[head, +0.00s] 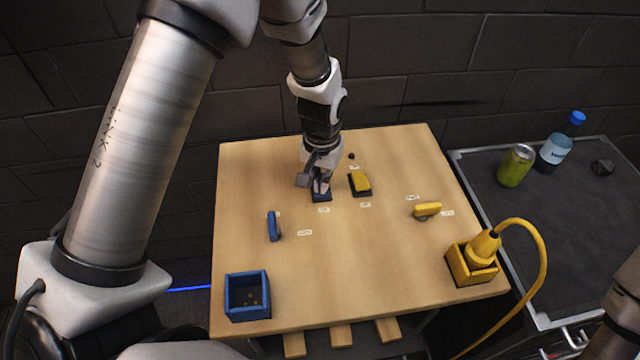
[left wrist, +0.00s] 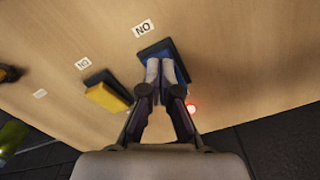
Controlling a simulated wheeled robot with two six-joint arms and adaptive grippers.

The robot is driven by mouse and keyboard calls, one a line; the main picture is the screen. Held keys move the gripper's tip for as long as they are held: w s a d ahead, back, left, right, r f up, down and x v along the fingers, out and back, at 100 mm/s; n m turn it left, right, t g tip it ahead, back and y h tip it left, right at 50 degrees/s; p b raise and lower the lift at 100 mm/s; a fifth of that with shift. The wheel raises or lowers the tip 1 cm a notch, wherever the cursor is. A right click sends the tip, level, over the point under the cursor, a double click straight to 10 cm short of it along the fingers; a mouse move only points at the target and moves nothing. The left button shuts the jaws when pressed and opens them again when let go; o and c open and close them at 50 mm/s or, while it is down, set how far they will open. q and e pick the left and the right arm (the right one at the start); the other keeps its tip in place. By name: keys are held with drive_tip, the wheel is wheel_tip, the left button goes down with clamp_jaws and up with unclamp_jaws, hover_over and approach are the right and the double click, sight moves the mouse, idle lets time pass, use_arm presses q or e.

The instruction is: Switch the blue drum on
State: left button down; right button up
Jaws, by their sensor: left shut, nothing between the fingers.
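The blue rocker switch (head: 321,197) sits on the wooden table, under my left gripper (head: 320,188). In the left wrist view the blue switch (left wrist: 178,62) has a dark base and lies beside a label that reads ON upside down. My left gripper (left wrist: 167,68) is shut and empty, its fingertips over the blue part and seemingly touching it. A small red light (left wrist: 191,107) glows close to that switch. A blue upright handle (head: 273,226) stands to the left and nearer. I cannot tell which blue thing is called the drum. My right gripper is out of view.
A yellow rocker switch (head: 360,184) stands close to the right of the blue one. A yellow handle (head: 427,209) is farther right. A blue open box (head: 247,295) and a yellow box (head: 472,268) with a cabled plug stand near the front. A can and bottle are on the side table.

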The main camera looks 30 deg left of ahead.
use_arm(q)
drive_tip(key=shift+r+p, duration=3.05)
drive_tip(key=shift+r, duration=0.4)
drive_tip(key=shift+f, duration=0.1)
